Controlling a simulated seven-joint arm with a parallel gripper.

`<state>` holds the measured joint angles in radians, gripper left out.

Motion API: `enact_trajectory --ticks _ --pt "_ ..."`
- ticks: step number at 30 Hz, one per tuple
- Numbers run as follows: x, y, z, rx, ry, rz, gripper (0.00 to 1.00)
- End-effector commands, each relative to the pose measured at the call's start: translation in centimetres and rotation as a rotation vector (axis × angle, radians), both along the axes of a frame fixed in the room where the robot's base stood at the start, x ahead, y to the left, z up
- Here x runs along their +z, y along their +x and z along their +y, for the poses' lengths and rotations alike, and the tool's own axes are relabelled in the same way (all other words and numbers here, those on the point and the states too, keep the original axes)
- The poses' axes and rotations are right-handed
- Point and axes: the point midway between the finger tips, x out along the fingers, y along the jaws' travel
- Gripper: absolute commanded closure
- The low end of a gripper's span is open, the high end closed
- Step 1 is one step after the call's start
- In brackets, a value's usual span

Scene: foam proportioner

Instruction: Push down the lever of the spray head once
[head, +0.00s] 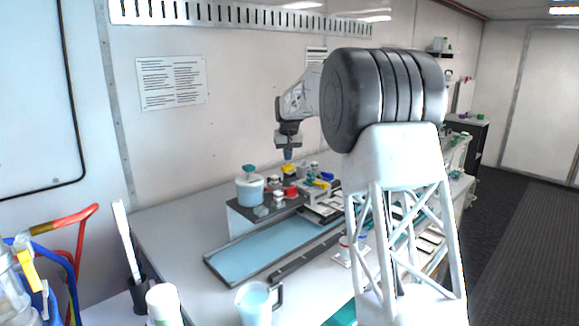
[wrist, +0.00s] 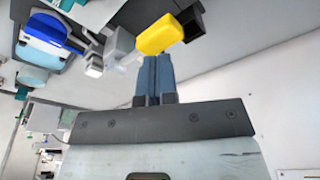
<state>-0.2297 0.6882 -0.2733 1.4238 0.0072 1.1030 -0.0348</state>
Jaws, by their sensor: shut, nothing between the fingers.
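The yellow lever (wrist: 160,35) of the spray head is in the wrist view, just beyond my fingertips. A dark block (wrist: 190,20) and pale translucent parts (wrist: 122,58) sit beside it. In the head view a small yellow part (head: 289,169), seemingly the same lever, is on the raised bench platform. My gripper (wrist: 153,60) is shut and empty, its two blue-grey fingers side by side. In the head view my gripper (head: 288,155) points down just above the yellow part. I cannot tell whether the tips touch the lever.
A pale blue jar with a teal cap (head: 250,190) stands left of the yellow part. A red item (head: 291,192) and blue-topped items (head: 327,177) crowd close by. A blue tray (head: 270,250) lies in front, with a cup (head: 254,305) nearer. The wall rises behind.

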Motion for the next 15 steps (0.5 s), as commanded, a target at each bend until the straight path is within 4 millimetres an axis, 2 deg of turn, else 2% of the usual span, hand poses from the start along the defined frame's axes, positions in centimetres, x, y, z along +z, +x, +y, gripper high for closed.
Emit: enact_trajectory --ticks 15 --pt "-1.2 0.0 0.0 0.000 0.000 0.001 1.00"
